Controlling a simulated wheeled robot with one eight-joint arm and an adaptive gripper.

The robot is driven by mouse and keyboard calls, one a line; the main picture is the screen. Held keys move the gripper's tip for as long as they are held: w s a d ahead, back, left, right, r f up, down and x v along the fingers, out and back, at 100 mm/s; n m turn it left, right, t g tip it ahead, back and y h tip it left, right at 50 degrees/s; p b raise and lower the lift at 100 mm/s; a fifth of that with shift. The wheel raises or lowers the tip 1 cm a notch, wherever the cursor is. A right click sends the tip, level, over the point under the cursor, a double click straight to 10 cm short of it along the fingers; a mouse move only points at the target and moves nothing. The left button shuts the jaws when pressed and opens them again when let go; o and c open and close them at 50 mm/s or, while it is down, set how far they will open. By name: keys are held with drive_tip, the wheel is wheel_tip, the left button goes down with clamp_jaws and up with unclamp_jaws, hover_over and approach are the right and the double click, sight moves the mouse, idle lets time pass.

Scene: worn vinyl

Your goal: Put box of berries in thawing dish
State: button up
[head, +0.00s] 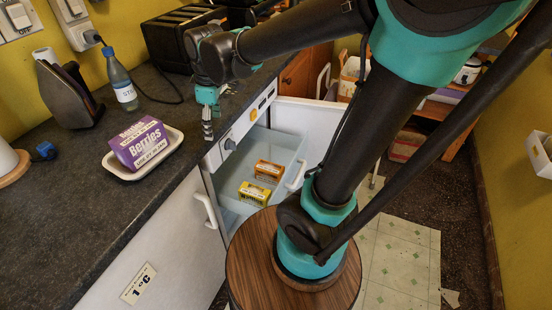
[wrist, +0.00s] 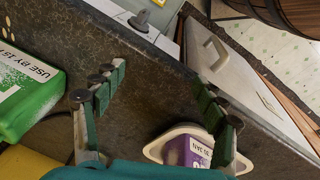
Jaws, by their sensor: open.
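The purple box of berries (head: 138,143) sits in the white, shallow thawing dish (head: 176,137) on the dark counter. In the wrist view, the box (wrist: 188,152) and the dish's rim (wrist: 155,146) show at the bottom, partly covered by one finger. My gripper (head: 208,130) is over the counter's front edge, to the right of the dish and apart from it. In the wrist view its fingers (wrist: 158,80) are spread wide with nothing between them.
An open drawer (head: 236,207) below holds an orange box (head: 268,171) and a yellow box (head: 253,193). An iron (head: 66,95) and a bottle (head: 121,82) stand behind the dish. A frosted green package (wrist: 27,90) is at the wrist view's left. The front counter is clear.

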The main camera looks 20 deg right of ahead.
drive_tip(key=s+d+f+m+t, duration=0.1)
drive_tip(key=s+d+f+m, duration=0.3)
drive_tip(key=d+f+m, duration=0.2)
drive_tip(key=s+d+f+m+t, duration=0.1)
drive_tip(key=s+d+f+m, duration=0.3)
drive_tip(key=d, duration=0.7)
wheel_tip(320, 180, down, 2)
drive_tip(key=m, duration=0.3)
drive_tip(key=shift+s+m+h, duration=0.4)
